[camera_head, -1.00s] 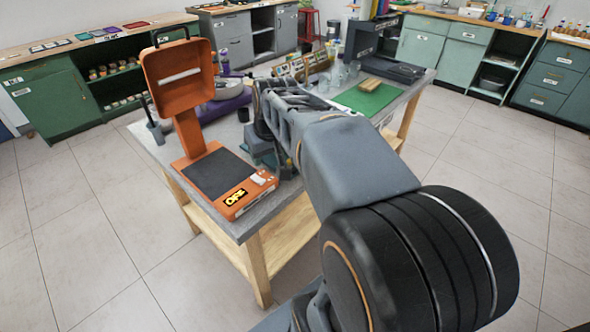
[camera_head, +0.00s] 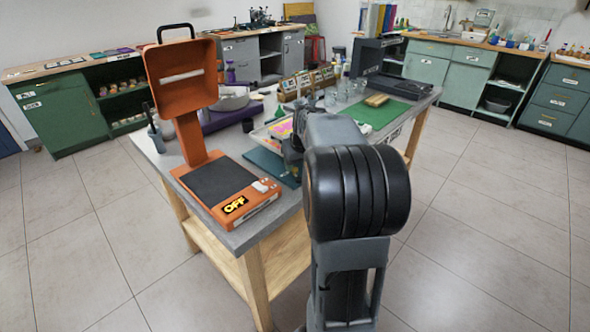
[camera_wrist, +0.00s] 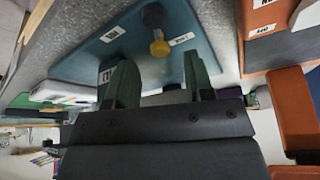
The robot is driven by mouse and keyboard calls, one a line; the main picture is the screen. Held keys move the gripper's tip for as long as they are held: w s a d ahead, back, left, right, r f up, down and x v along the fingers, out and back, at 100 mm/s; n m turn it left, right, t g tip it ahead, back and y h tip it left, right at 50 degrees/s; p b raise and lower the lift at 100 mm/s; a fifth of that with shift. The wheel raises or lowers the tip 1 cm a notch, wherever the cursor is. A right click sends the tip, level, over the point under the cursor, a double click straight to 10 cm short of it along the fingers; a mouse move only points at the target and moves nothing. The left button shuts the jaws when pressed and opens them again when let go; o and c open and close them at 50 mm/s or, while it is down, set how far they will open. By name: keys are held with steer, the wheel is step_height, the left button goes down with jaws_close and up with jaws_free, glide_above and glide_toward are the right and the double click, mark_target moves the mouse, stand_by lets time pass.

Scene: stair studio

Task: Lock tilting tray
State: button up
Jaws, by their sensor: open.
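The tilting tray shows partly in the head view as a pale-rimmed tray (camera_head: 259,134) with pink and yellow contents, behind a teal base plate (camera_head: 268,166). My arm hides its right part. In the wrist view the teal plate (camera_wrist: 85,55) carries pale labels, a yellow knob (camera_wrist: 160,47) and a dark knob (camera_wrist: 152,16). Which of these is the lock I cannot tell. My gripper (camera_wrist: 158,65) is open, its two green fingers apart, with the yellow knob seen between and beyond their tips. Contact is not visible. In the head view the gripper is mostly hidden by my arm.
An orange device (camera_head: 180,75) with a raised hood and an OFF label stands left of the plate; its orange body (camera_wrist: 262,18) is near in the wrist view. Behind are a purple mat (camera_head: 222,116), glassware (camera_head: 330,97) and a green mat (camera_head: 372,112).

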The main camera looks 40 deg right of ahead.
steer(key=shift+x, duration=1.3)
steer(key=shift+c, duration=0.3)
jaws_close()
steer(key=shift+a+n+y+b, duration=0.3)
steer(key=shift+n+y, duration=0.15)
steer(key=shift+n, duration=0.75)
steer(key=shift+a+n+y+b, duration=0.25)
steer(key=shift+n+y, duration=0.2)
steer(key=shift+n, duration=0.75)
steer(key=shift+o, duration=0.3)
jaws_free()
steer(key=shift+d, duration=0.1)
steer(key=a+p+v, duration=0.1)
steer(key=p+v, duration=0.1)
steer(key=v, duration=1.1)
steer(key=shift+s+d+r, duration=0.3)
steer(key=shift+d+r, duration=0.05)
steer(key=shift+d, duration=0.15)
